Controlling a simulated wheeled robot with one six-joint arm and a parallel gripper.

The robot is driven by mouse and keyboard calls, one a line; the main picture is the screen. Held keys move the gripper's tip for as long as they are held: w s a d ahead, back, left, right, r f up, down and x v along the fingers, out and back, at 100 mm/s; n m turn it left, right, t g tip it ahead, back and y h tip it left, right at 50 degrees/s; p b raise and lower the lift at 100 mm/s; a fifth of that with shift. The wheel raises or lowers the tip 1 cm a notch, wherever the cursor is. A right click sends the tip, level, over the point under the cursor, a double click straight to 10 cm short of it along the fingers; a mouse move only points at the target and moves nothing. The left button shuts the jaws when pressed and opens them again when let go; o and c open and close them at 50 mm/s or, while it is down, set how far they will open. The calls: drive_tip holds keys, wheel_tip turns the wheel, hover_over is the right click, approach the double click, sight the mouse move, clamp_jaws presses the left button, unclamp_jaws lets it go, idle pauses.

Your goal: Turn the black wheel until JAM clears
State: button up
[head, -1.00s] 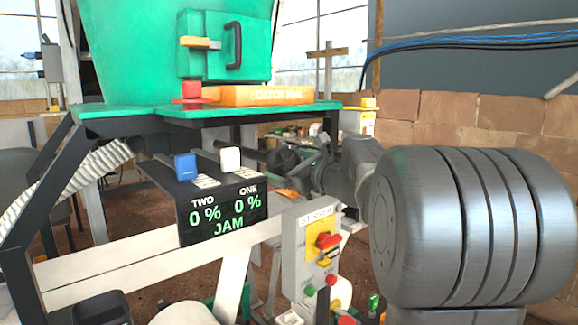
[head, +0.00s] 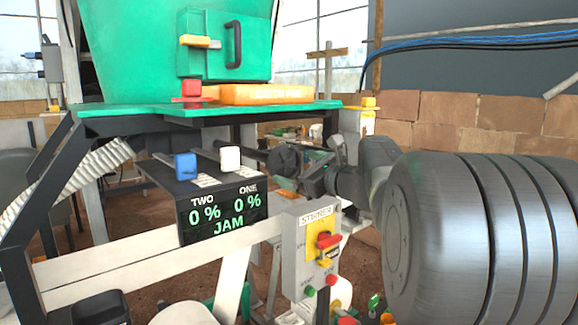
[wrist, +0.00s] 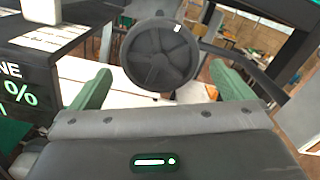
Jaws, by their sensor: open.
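The black wheel (head: 284,160) is a dark round disc with spokes beside the display box, under the green machine. In the wrist view the wheel (wrist: 158,50) faces me, with a small white mark near its upper right rim. My gripper (wrist: 160,75) is open, with green fingers to the left and right of the wheel's lower part. The fingers appear apart from the wheel. In the head view my gripper (head: 313,180) is to the right of the wheel. The black display box (head: 222,212) reads TWO 0 %, ONE 0 % and JAM.
A blue block (head: 186,166) and a white block (head: 230,158) sit on slides atop the display box. A grey STARTER box (head: 312,245) with a red switch stands below my arm. A white beam (head: 120,255) crosses in front. An orange CATCH PAN bar (head: 266,95) is above.

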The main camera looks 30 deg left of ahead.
sight(288, 164)
drive_tip(key=shift+s+d, duration=0.1)
drive_tip(key=shift+d, duration=0.05)
drive_tip(key=shift+r+m+p, duration=0.35)
drive_tip(key=shift+m+p, duration=0.35)
drive_tip(key=shift+p, duration=0.55)
drive_tip(key=m+p, duration=0.2)
drive_tip(key=p, duration=0.1)
drive_tip(key=shift+m+p, duration=0.35)
drive_tip(key=shift+m, duration=0.05)
drive_tip(key=m+p, duration=0.6)
drive_tip(key=p, duration=0.3)
drive_tip(key=shift+m, duration=0.4)
drive_tip(key=shift+f+m+p, duration=0.35)
drive_tip(key=shift+m+p, duration=0.15)
drive_tip(key=shift+m, duration=0.1)
drive_tip(key=shift+p+x, duration=0.45)
drive_tip(key=shift+x, duration=1.65)
